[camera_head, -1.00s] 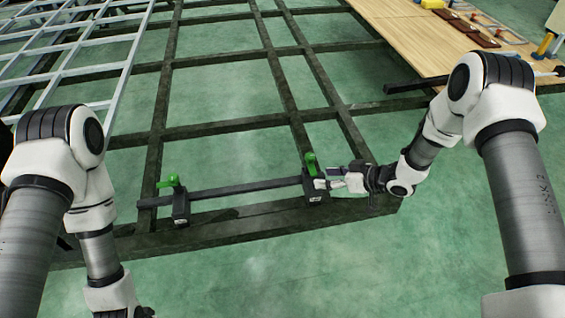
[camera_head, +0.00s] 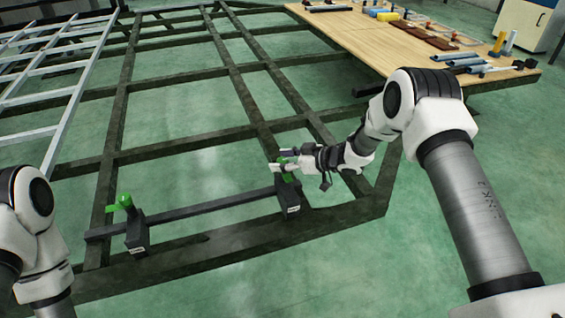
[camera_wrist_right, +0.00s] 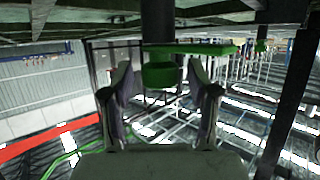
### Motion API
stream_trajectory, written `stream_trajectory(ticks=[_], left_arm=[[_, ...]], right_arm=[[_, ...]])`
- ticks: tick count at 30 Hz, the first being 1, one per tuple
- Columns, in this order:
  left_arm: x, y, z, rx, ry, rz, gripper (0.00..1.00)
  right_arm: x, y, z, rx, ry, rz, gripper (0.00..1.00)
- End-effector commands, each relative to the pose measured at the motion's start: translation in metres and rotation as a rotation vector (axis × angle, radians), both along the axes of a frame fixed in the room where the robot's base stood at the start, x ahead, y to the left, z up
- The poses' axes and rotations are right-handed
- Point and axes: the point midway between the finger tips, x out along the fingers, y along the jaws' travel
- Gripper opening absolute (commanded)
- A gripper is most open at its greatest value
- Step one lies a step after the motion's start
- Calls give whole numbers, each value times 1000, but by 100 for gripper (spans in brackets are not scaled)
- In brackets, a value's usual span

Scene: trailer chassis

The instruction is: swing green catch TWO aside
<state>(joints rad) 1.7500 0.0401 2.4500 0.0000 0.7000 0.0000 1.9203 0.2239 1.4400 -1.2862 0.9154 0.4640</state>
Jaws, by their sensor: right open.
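A green catch (camera_head: 287,176) stands on a black labelled block (camera_head: 291,205) at the right end of a dark bar. My right gripper (camera_head: 278,161) is open at this catch and partly covers it. In the right wrist view the catch's green knob (camera_wrist_right: 160,76) sits between the two spread fingers (camera_wrist_right: 160,95), with visible gaps at its sides. A second green catch (camera_head: 125,202) is on another labelled block (camera_head: 137,240) at the bar's left end. The block labels are too small to read. My left gripper is out of view.
The dark bar (camera_head: 215,205) lies across the dark chassis frame (camera_head: 225,240). A wooden table (camera_head: 370,45) with tools and parts stands at the upper right. A pale grid frame (camera_head: 60,120) is at the left. Green floor is open in front.

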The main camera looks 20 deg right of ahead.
Motion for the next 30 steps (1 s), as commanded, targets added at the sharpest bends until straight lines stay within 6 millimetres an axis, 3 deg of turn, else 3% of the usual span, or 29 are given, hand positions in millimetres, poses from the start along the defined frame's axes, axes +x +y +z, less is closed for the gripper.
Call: stream_trajectory(ticks=[3, 4, 8, 9, 20, 30], left_arm=[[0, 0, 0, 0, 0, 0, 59], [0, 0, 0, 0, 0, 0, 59], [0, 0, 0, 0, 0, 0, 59], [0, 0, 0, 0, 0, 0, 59], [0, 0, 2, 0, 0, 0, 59], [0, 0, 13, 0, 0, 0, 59]], right_arm=[[0, 0, 0, 0, 0, 0, 59], [0, 0, 0, 0, 0, 0, 52], [0, 0, 0, 0, 0, 0, 6], [0, 0, 0, 0, 0, 0, 0], [-1, 0, 1, 0, 2, -25, 0], [-2, 1, 2, 0, 4, -198, 0]])
